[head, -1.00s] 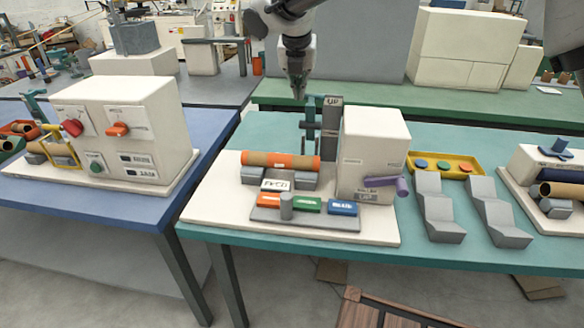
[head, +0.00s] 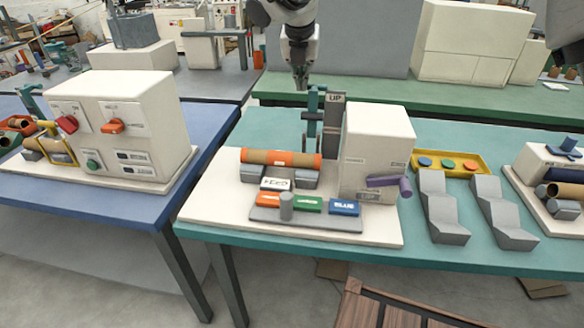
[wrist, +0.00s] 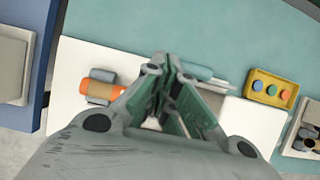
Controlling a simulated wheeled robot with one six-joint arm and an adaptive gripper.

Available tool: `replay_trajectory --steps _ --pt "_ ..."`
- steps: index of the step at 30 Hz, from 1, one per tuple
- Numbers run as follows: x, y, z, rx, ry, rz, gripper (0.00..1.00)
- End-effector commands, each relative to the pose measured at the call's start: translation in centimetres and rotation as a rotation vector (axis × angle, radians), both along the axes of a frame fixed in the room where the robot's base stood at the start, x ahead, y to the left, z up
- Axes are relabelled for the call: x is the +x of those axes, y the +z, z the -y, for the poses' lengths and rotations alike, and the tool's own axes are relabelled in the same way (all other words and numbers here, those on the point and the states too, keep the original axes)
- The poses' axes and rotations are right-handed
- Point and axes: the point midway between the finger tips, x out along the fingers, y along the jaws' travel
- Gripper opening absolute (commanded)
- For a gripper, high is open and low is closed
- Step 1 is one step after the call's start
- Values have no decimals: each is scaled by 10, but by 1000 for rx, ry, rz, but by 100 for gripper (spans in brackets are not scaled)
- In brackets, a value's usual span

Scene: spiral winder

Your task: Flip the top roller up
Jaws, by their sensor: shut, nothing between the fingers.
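The winder (head: 365,228) stands on the teal table, its white base at the front. An orange and brown roller (head: 281,158) lies level across two grey supports. Behind it a teal upright arm (head: 311,118) stands beside a grey post marked UP (head: 335,115); small cross pieces show on the arm. I cannot tell which part is the top roller. My gripper (head: 300,82) points down just above and behind the top of the teal arm; I cannot tell whether they touch. In the wrist view my gripper (wrist: 170,65) is shut and empty, covering part of the winder.
A white box (head: 378,150) with a purple handle (head: 388,182) stands right of the upright. A yellow tray (head: 449,164) and grey stepped blocks (head: 442,207) are to the right. A blue table (head: 60,205) is at the left.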

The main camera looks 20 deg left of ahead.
Motion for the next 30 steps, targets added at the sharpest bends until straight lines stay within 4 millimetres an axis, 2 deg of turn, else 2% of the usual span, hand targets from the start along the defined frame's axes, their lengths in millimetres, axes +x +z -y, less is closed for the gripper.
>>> replay_trajectory --steps 9,13,17,24,30 --pt "0 1 0 0 0 0 0" --pt "-4 9 0 2 1 2 0" --pt "-13 29 2 3 2 2 0" --pt "-35 75 7 3 1 1 0" --pt "-47 101 11 1 0 1 0"
